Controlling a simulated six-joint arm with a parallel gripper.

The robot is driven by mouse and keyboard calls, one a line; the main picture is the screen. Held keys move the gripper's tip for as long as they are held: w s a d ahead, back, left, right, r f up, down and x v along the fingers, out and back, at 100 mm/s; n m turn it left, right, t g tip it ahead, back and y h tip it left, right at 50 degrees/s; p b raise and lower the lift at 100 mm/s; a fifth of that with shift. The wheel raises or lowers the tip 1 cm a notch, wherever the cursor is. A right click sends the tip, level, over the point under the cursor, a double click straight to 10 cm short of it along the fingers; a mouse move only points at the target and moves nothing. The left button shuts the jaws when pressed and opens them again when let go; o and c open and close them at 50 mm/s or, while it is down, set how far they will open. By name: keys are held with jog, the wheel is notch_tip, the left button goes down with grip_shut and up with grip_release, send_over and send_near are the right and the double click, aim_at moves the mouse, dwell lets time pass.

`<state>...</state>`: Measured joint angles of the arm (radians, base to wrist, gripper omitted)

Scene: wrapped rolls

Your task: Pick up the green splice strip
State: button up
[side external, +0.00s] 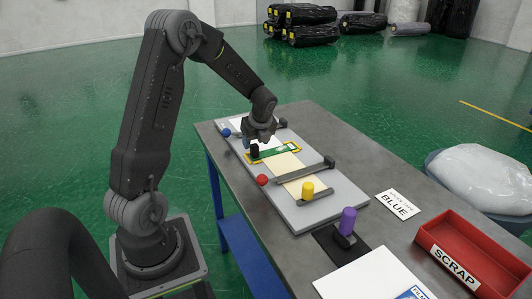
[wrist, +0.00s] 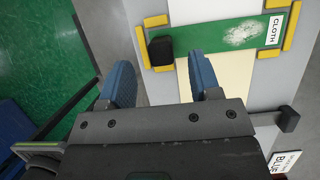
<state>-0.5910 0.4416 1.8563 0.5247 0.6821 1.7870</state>
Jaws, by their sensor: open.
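The green splice strip (wrist: 215,38) lies flat across a pale cream band inside yellow corner brackets, in the upper part of the wrist view. It has a whitish smudge, a white label reading CLOTH at its right end and a black block (wrist: 161,50) at its left end. The strip also shows in the side view (side external: 274,153), with the black block standing at its near-left end. My gripper (wrist: 159,62) is open, its two blue fingers apart with nothing between them. In the side view my gripper (side external: 258,138) hangs just above the black block and the strip.
The grey board (side external: 330,205) carries blue (side external: 226,132) and red (side external: 262,180) knobs, a dark bar (side external: 305,172) and a yellow peg (side external: 307,190).

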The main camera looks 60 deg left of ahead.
aim_at(255, 145)
jog(key=x, duration=0.3)
jog(key=shift+a+f, duration=0.15)
jog(key=shift+f, duration=0.05)
jog(key=c, duration=1)
